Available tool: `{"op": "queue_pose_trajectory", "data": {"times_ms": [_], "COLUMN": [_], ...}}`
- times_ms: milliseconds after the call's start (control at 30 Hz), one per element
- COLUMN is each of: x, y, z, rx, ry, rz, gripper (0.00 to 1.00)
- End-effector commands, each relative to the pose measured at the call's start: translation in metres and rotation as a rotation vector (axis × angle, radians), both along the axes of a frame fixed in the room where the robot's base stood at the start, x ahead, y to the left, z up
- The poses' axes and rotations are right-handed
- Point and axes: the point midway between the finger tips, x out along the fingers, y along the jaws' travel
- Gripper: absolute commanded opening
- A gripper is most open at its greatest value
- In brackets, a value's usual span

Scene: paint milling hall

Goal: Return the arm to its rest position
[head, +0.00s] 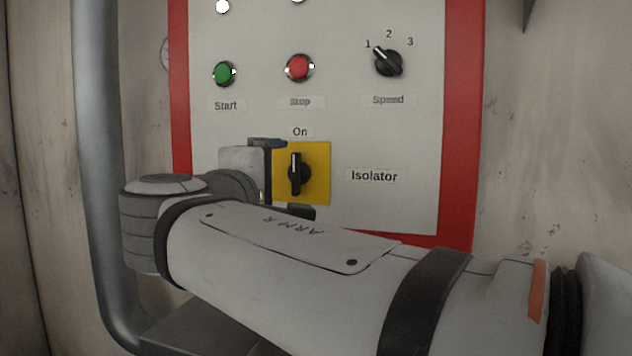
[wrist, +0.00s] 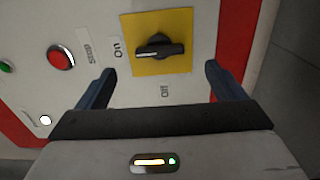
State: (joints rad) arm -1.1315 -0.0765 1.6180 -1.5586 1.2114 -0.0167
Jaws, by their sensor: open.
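My arm (head: 290,255) reaches from the lower right across the panel's lower part. My gripper (head: 297,177) is open in front of the isolator, with one finger above and one below. In the wrist view my gripper (wrist: 159,70) shows two spread fingers with nothing between them. The black isolator switch (head: 298,174) sits on a yellow plate (head: 320,188), its handle upright under the "On" label. The switch (wrist: 158,48) lies beyond the fingertips in the wrist view, and neither finger visibly touches it. The "Off" label shows only in the wrist view.
The grey panel (head: 400,140) has a red border (head: 461,120). It carries a green Start button (head: 224,73), a red Stop button (head: 299,67) and a Speed knob (head: 389,63) pointing near 1. A thick grey pipe (head: 97,120) runs down the left. Bare wall is at the right.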

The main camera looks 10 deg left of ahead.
Motion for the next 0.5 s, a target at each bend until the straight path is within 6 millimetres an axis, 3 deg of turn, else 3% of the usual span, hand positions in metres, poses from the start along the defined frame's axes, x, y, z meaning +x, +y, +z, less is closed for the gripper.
{"op": "queue_pose_trajectory", "data": {"times_ms": [133,233,400,500], "x": [0.004,0.017,0.04,0.042], "y": [-0.007,-0.029,-0.105,-0.15], "z": [0.001,-0.001,-0.021,-0.038], "rx": [0.002,0.016,0.096,0.172], "ry": [0.018,0.088,0.311,0.443], "rz": [-0.012,-0.051,-0.181,-0.267], "gripper": [0.9,0.9,0.9,0.9]}}
